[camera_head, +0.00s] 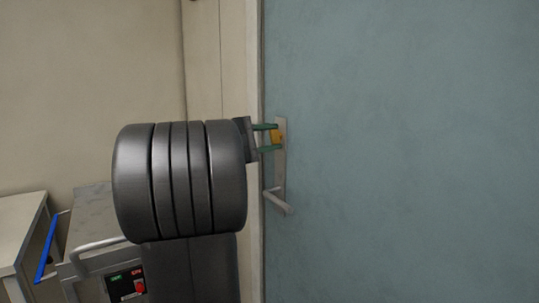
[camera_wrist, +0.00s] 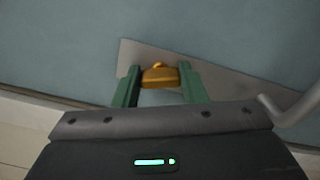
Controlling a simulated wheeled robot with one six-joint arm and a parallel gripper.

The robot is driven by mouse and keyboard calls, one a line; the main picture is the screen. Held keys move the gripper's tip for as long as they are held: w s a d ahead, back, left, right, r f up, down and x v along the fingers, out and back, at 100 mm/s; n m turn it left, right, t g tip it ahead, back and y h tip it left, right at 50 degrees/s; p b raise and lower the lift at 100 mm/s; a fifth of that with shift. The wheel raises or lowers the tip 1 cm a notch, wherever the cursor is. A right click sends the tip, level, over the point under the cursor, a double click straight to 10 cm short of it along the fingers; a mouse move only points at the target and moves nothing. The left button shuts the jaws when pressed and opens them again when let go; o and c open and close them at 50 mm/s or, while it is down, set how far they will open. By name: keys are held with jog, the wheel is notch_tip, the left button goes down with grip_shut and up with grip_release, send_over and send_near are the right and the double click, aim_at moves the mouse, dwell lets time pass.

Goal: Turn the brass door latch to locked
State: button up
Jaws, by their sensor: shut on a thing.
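The brass latch (camera_head: 277,137) is a small yellow-gold knob on the upper part of the grey door plate (camera_head: 281,170). The plate is fixed to the blue-grey door (camera_head: 400,150) near its left edge. In the wrist view the brass latch (camera_wrist: 159,75) sits between the green fingertips. My gripper (camera_head: 268,138) reaches in from the left, with one green finger above the latch and one below. In the wrist view my gripper (camera_wrist: 158,82) is shut on the latch. The fingertips partly cover the latch's sides, and its exact turn angle is hard to tell.
A grey lever handle (camera_head: 278,201) sticks out below the latch; it also shows at right in the wrist view (camera_wrist: 295,108). A grey cart (camera_head: 95,215) with a control box (camera_head: 127,285) and a pale table (camera_head: 20,225) stand at lower left.

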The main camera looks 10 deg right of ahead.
jog(key=shift+f+m+b, duration=0.2)
jog(key=shift+m+b, duration=1.9)
jog(key=shift+b, duration=0.25)
jog(key=o, duration=1)
jog(key=shift+r, duration=0.1)
jog(key=p+v, duration=0.1)
jog(key=v, duration=1.3)
jog(key=shift+d, duration=0.25)
